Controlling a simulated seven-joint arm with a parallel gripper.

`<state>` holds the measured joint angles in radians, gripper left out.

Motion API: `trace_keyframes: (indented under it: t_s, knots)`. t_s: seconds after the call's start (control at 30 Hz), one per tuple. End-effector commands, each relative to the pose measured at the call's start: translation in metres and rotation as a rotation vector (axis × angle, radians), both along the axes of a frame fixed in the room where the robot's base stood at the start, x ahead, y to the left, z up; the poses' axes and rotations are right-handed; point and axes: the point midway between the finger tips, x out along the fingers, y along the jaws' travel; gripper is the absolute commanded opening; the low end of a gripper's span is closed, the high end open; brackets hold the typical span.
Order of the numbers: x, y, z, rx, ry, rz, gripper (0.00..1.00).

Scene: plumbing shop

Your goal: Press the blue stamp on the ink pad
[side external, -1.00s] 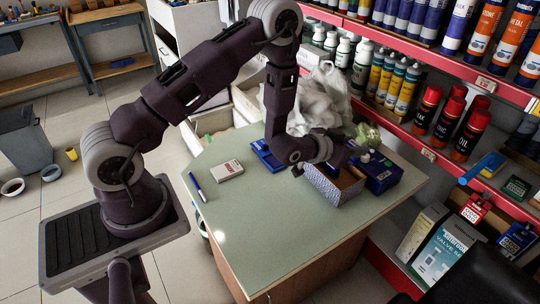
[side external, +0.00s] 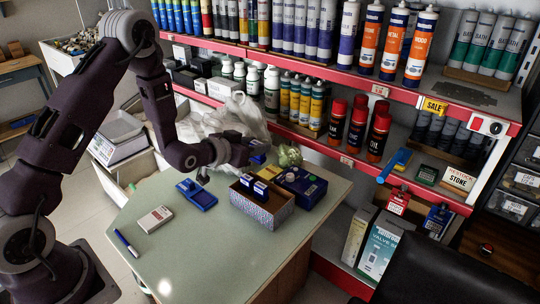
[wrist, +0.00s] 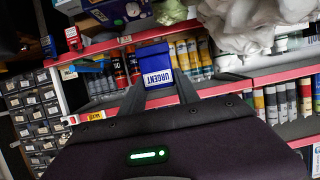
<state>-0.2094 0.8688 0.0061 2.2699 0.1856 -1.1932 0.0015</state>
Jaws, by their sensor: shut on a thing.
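My gripper (side external: 256,157) is raised above the back of the table, behind the patterned box. It is shut on a blue stamp, which is small and partly hidden in the side view. In the wrist view the blue stamp (wrist: 155,68) sits between the fingertips, its white "URGENT" label upside down. A flat blue case (side external: 199,195), which looks like the ink pad, lies on the table to the left of the box. The gripper is above and to the right of it, apart from it.
The patterned open box (side external: 262,207) holds other dark blue stamps (side external: 262,181). A white packet (side external: 155,219) and a blue pen (side external: 126,243) lie front left. Shelves (side external: 345,100) of bottles rise behind. The front tabletop (side external: 215,255) is clear.

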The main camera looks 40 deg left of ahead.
Motion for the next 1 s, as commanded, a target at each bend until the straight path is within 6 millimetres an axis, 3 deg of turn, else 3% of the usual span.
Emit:
trace_keyframes:
  t_s: [0.3, 0.5, 0.67, 1.0]
  knots:
    - [-0.042, 0.099, 0.000, 0.004, -0.002, -0.004, 0.00]
    - [-0.075, 0.138, -0.002, -0.001, 0.007, -0.014, 0.00]
    - [-0.100, 0.159, -0.003, -0.008, 0.017, -0.017, 0.00]
    - [-0.099, 0.155, -0.077, -0.012, 0.021, -0.024, 0.00]
